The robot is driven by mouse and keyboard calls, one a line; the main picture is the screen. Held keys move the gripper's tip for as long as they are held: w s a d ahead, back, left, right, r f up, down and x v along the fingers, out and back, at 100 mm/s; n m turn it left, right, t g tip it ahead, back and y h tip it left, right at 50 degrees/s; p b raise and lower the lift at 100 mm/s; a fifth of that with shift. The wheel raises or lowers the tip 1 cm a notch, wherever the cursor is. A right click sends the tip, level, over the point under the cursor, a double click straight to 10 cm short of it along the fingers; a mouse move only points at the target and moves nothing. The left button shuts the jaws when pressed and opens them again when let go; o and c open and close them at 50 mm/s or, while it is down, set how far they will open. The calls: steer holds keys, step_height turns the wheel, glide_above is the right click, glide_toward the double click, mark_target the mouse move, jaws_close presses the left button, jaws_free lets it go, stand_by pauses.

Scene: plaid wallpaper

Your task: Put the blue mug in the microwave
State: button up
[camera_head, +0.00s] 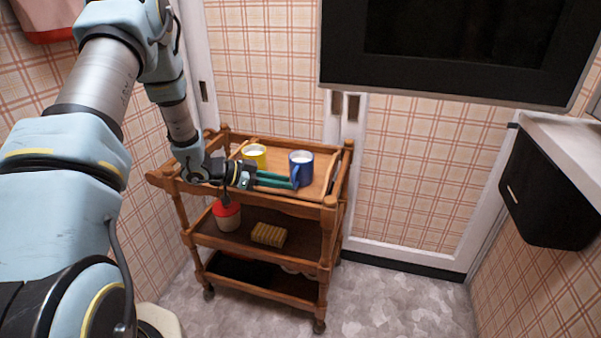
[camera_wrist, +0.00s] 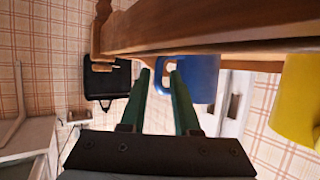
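The blue mug (camera_head: 303,162) stands upright on the top tier of a wooden cart (camera_head: 328,200), holding something white. My gripper (camera_head: 291,181) has two green fingers and reaches it from the left at handle height. In the wrist view, the fingers (camera_wrist: 160,71) are apart, with a bit of blue handle (camera_wrist: 161,64) between their tips. The blue mug body (camera_wrist: 203,75) is partly behind the right-hand finger. I cannot tell whether the fingers touch the handle. No microwave can be clearly made out.
A yellow mug (camera_head: 255,153) stands left of the blue one, near my wrist. A black box (camera_head: 548,195) hangs under a white shelf (camera_head: 565,140). Floor right of the cart is clear.

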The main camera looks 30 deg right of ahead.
mark_target(294, 189)
steer(key=x, duration=0.2)
steer(key=shift+s+d, duration=0.2)
steer(key=shift+d, duration=0.2)
steer(key=shift+d+f, duration=0.15)
steer(key=shift+d, duration=0.3)
steer(key=shift+c, duration=0.2)
jaws_close()
stand_by(0.4)
